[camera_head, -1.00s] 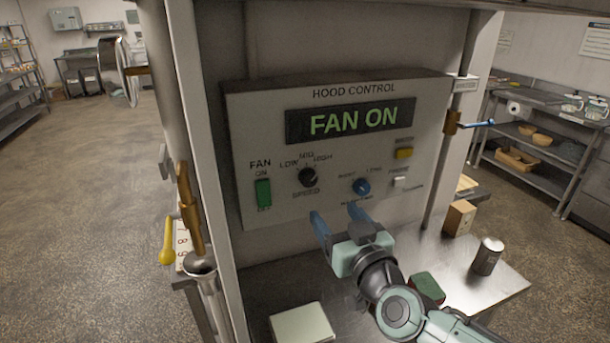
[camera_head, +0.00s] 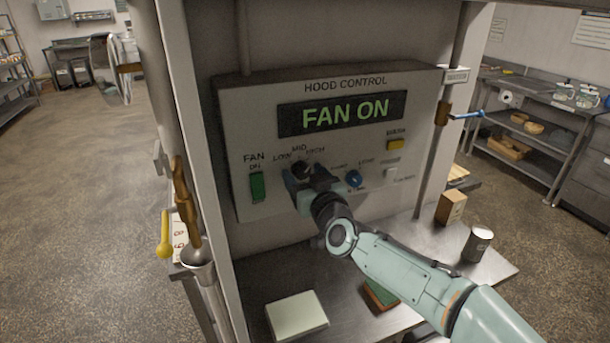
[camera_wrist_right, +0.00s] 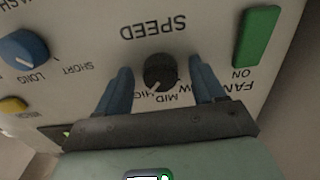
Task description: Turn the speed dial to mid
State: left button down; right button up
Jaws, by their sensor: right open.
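The hood control panel (camera_head: 232,150) shows FAN ON on its display (camera_head: 342,114). The black speed dial (camera_wrist_right: 160,71) sits under the LOW, MID and HIGH labels. In the wrist view, which is upside down, its pale mark appears to point toward the HIGH side. My right gripper (camera_wrist_right: 161,66) is open, with one blue finger on each side of the dial; contact is not clear. In the head view the right gripper (camera_head: 309,180) covers most of the dial (camera_head: 300,169). My left gripper is not in view.
A green fan switch (camera_head: 257,186) is left of the dial. A blue timer dial (camera_head: 353,179), yellow button (camera_head: 395,144) and white switch (camera_head: 391,172) are to the right. A pale block (camera_head: 297,315), green-topped block (camera_head: 380,294) and metal can (camera_head: 477,243) stand on the counter below.

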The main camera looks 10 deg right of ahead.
jog(key=c, duration=1.1)
jog(key=shift+o, duration=0.2)
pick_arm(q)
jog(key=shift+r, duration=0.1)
pick_arm(e)
jog(key=n+p, duration=0.1)
jog(key=n, duration=0.3)
jog(key=shift+r+p, duration=0.15)
jog(key=shift+p, duration=0.25)
jog(key=shift+n+p, duration=0.35)
jog(key=shift+n, duration=0.85)
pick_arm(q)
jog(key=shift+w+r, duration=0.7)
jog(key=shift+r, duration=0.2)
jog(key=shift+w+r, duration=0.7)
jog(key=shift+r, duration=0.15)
pick_arm(e)
jog(key=shift+n, duration=1.1)
